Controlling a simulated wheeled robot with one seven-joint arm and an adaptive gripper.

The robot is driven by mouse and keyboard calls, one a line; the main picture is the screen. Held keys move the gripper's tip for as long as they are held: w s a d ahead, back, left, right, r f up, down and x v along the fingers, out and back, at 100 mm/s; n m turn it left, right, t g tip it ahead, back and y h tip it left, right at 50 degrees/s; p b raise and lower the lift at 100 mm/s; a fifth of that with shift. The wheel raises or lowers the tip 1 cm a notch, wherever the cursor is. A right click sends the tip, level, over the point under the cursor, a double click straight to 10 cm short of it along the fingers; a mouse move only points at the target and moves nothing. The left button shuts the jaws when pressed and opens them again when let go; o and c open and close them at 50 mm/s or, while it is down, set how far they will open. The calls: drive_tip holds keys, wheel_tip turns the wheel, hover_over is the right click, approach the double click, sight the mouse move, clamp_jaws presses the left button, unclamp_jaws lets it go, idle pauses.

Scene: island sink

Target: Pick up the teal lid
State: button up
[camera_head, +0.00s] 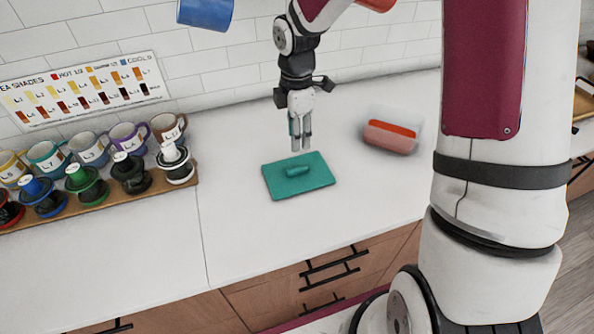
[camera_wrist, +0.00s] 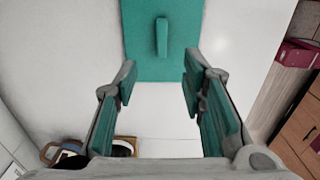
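The teal lid (camera_head: 316,179) is a flat rectangle with a raised teal handle (camera_head: 297,171) across its middle. It lies flat on the white counter. In the wrist view the lid (camera_wrist: 140,42) is at the top centre, with its handle (camera_wrist: 162,37) upright in the picture. My gripper (camera_head: 301,146) is above the lid, near its far edge, pointing down. In the wrist view its teal-padded fingers (camera_wrist: 158,90) are spread apart with nothing between them. The gripper appears apart from the lid and handle.
A clear container with a red-orange layer (camera_head: 390,137) stands right of the lid. The white counter (camera_head: 245,232) in front of the lid is clear. A tiled wall is behind.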

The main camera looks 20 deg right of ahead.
sight(298, 168)
wheel_tip(298, 168, down, 11)
drive_tip(key=shift+s+d+f+p, duration=0.15)
drive_tip(key=shift+f+p, duration=0.05)
drive_tip(key=shift+p, duration=0.55)
clamp_jaws()
